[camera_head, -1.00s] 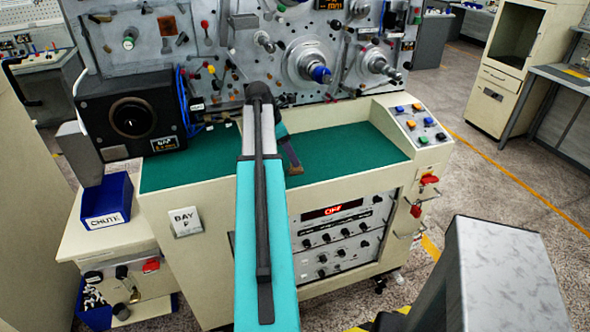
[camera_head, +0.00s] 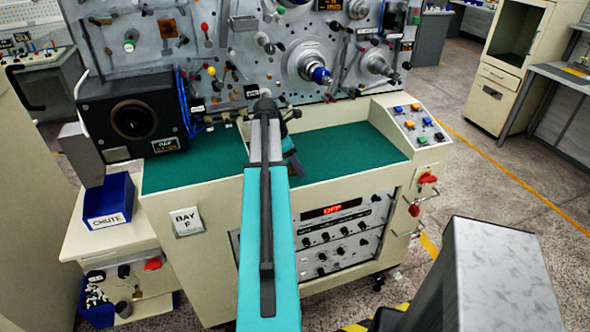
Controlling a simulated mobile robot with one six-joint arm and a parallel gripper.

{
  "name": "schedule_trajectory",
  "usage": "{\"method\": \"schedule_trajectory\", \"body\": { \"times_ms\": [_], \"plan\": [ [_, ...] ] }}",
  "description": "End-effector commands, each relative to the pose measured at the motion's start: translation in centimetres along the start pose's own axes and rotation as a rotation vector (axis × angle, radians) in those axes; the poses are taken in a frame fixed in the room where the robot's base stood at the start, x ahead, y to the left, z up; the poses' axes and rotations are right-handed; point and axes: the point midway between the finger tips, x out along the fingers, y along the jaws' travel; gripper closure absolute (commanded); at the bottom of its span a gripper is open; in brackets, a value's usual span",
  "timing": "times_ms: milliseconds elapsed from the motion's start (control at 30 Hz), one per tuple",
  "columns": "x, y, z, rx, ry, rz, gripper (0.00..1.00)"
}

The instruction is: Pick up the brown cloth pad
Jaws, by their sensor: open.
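I cannot make out the brown cloth pad in the current head view; my arm covers part of the green work surface (camera_head: 345,146). My arm reaches forward over this surface. My gripper (camera_head: 295,168) shows only as a small dark shape just right of the arm, low over the front part of the green surface. It is open. Its fingertips are small and partly hidden, and I see nothing held between them.
The machine panel (camera_head: 225,60) with spindles and knobs rises behind the surface. A black box (camera_head: 132,118) stands at left, near the blue chute bin (camera_head: 108,200). A button console (camera_head: 415,125) is at right. The right half of the green surface is clear.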

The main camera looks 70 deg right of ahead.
Motion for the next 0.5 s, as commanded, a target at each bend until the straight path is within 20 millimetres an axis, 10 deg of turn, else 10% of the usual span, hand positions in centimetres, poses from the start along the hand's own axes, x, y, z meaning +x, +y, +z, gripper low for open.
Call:
{"method": "schedule_trajectory", "body": {
  "times_ms": [300, 500],
  "plan": [
    [-0.05, 0.01, -0.04, -0.001, 0.000, 0.000, 0.47],
    [-0.06, 0.01, -0.06, -0.001, 0.000, 0.000, 0.79]
  ]
}}
